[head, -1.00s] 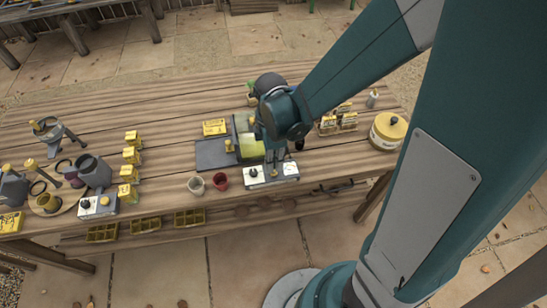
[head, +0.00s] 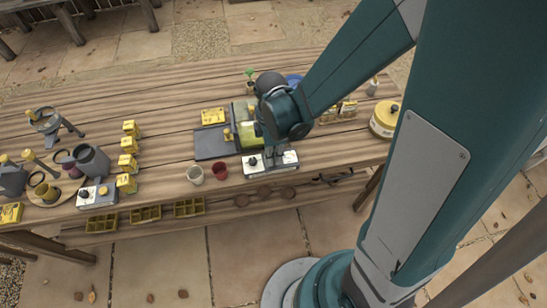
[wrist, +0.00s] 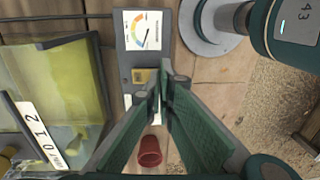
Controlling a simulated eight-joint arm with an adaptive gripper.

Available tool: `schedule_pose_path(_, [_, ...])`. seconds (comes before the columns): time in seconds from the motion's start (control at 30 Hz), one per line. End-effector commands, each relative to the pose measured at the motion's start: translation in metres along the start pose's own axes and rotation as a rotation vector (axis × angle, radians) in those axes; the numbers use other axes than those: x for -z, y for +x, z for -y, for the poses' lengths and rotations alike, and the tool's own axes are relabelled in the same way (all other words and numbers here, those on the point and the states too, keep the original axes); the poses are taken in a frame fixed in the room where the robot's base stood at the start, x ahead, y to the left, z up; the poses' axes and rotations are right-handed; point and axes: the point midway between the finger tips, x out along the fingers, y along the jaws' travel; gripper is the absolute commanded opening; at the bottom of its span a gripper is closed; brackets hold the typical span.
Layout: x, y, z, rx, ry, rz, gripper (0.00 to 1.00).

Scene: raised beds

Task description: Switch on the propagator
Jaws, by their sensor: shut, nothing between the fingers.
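The propagator (head: 247,137), a box with a yellow-green clear cover, stands mid-bench; its cover also shows at the left of the wrist view (wrist: 60,75), with a white number label (wrist: 38,138) beside it. In front is a pale control box (head: 285,161) with a dark knob at its left end. The wrist view shows its gauge (wrist: 144,30) and a yellow square part (wrist: 145,76); its lower end is partly hidden by my fingers. My gripper (wrist: 163,84) is shut and empty, pointing down over this box. I cannot tell whether it touches.
A red pot (head: 219,171) and a pale pot (head: 195,175) stand left of the control box. A second control box (head: 97,196) is further left, near yellow packets (head: 129,145) and a watering can (head: 92,160). A yellow-lidded tub (head: 385,118) stands right.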

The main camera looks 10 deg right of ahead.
Motion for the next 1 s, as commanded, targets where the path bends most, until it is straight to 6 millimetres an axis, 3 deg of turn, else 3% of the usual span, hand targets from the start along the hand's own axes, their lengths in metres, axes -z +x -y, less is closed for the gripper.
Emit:
schedule_pose_path(0.1, [0.000,0.006,0.003,-0.051,-0.001,0.000,0.00])
schedule_pose_path(1.0, [0.000,-0.003,-0.012,-0.049,0.000,0.000,0.00])
